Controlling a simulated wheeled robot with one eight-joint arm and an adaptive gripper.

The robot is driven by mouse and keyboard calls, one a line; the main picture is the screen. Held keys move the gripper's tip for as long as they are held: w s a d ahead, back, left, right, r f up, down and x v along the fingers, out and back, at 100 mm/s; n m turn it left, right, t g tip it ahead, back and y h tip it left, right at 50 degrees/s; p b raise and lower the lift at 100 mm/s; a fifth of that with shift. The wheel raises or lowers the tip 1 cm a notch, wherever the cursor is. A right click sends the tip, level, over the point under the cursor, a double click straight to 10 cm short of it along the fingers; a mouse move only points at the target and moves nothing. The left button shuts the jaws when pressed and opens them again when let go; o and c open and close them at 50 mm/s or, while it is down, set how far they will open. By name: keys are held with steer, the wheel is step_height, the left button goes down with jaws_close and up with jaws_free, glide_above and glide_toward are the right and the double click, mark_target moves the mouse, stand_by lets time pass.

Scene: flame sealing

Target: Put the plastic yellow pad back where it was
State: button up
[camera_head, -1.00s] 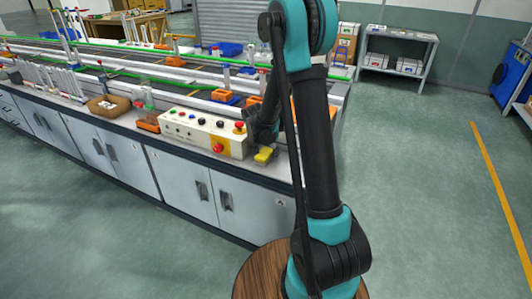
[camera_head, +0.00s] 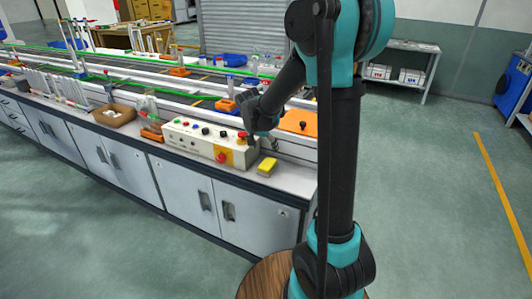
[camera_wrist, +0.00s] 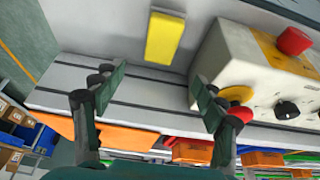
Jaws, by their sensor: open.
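The yellow pad (camera_head: 267,166) lies on the light bench top, just right of the control box, near the front edge. It also shows in the wrist view (camera_wrist: 164,38), resting flat on the pale surface and apart from my fingers. My gripper (camera_wrist: 152,92) is open and empty, its two fingers spread wide. In the head view my gripper (camera_head: 262,128) is above and behind the pad, by the right end of the control box; its fingertips are hard to make out there.
The control box (camera_head: 205,141) with coloured buttons and a red stop knob stands close left of the pad. An orange plate (camera_head: 298,123) lies behind, on the conveyor side. A brown tray (camera_head: 114,115) sits farther left. Bench top right of the pad is clear.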

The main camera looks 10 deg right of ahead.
steer(key=s+d+f+n+y, duration=0.1)
steer(key=s+d+n, duration=0.1)
steer(key=s, duration=0.7)
steer(key=s+d+f+n+y, duration=0.1)
steer(key=s+d+f+n, duration=0.1)
steer(key=s, duration=0.7)
steer(key=s+d+f+n, duration=0.1)
steer(key=s+f+n, duration=0.1)
steer(key=s, duration=0.7)
steer(key=shift+d+n+y, duration=0.4)
steer(key=shift+n, duration=0.2)
steer(key=shift+c, duration=0.2)
